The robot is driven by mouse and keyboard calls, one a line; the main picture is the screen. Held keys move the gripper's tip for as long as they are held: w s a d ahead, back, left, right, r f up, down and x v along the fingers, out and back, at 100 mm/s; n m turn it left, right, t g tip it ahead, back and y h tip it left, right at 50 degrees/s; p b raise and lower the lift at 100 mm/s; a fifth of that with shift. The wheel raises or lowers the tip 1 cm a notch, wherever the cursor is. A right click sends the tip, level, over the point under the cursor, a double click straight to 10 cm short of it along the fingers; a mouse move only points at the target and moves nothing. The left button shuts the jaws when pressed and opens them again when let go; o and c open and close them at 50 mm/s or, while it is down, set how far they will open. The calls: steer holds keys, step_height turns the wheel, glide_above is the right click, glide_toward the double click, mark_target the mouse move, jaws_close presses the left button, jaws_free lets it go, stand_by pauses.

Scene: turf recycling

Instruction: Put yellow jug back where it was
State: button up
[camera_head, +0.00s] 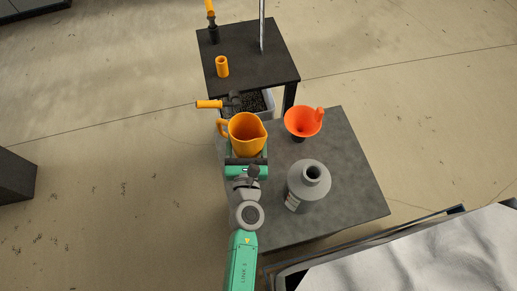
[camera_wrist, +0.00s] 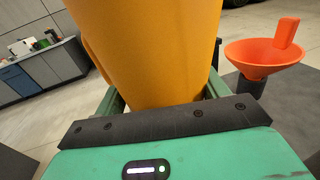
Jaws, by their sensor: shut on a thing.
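The yellow jug (camera_head: 245,133) is upright with its handle to the left and its spout to the right in the head view. My gripper (camera_head: 247,160) is shut on the jug, at its near side. The jug fills the top middle of the wrist view (camera_wrist: 155,45), between the fingers. It appears over the left part of the near grey table (camera_head: 348,170). I cannot tell whether its base touches the tabletop, since my gripper hides it.
An orange funnel (camera_head: 303,121) stands right of the jug. A grey bottle (camera_head: 309,186) stands nearer, right of my arm. A dark table (camera_head: 250,60) behind holds an orange cylinder (camera_head: 222,67). A bin of dark pellets (camera_head: 256,102) sits between tables. The near table's right side is clear.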

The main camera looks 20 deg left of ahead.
stand_by(0.4)
step_height(320, 180, down, 8)
steer(key=b, duration=0.8)
steer(key=shift+f+b, duration=0.35)
steer(key=shift+f, duration=0.05)
steer(key=o, duration=1.1)
steer(key=v, duration=0.7)
steer(key=shift+s+d+r, duration=0.1)
steer(key=shift+s, duration=0.3)
